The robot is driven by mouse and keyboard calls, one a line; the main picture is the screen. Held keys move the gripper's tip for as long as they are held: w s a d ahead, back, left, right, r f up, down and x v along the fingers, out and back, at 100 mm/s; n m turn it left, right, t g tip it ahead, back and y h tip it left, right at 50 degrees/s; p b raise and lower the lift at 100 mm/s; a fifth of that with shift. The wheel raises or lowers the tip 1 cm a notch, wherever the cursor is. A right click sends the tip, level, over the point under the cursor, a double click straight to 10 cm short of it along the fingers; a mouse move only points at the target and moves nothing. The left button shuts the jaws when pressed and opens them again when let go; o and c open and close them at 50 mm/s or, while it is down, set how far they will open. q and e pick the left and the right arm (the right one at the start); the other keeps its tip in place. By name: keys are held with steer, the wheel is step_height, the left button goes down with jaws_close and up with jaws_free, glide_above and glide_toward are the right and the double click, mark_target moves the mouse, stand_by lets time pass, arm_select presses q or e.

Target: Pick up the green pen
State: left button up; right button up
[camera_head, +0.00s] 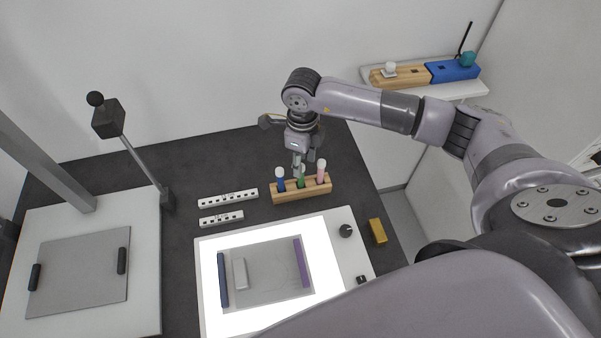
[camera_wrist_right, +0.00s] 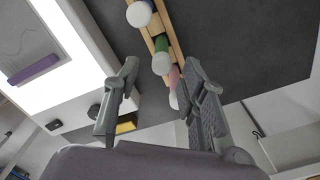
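The green pen (camera_head: 301,182) stands in a wooden block holder (camera_head: 290,196) between a blue pen (camera_head: 281,183) and a pink pen (camera_head: 321,172), all with pale caps. My right gripper (camera_head: 298,160) points down just above the green pen and hides part of its top. In the right wrist view, the fingers of the gripper (camera_wrist_right: 160,70) are spread apart and empty. The green pen (camera_wrist_right: 161,48), its white cap facing the camera, shows between and beyond the fingertips. I cannot tell whether they touch it. My left gripper is out of view.
A lit panel (camera_head: 211,310) with a grey sheet lies in front of the holder. Two white strips (camera_head: 228,199) lie left of it, and a yellow block (camera_head: 378,231) sits to the right. A lever press (camera_head: 108,118) stands left. A shelf (camera_head: 470,91) holds wooden and blue blocks.

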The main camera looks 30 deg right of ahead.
mark_target(301, 179)
step_height(301, 179, down, 2)
steer(key=shift+a+f+p, duration=0.1)
steer(key=shift+f+p, duration=0.3)
steer(key=shift+p, duration=0.15)
steer(key=f, duration=0.1)
steer(key=f+p, duration=0.1)
steer(key=f, duration=0.1)
steer(key=shift+w+f, duration=0.2)
steer(key=shift+f, duration=0.4)
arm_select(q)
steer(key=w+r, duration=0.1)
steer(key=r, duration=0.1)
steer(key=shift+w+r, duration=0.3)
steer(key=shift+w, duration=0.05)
arm_select(e)
steer(key=shift+c, duration=0.3)
jaws_close()
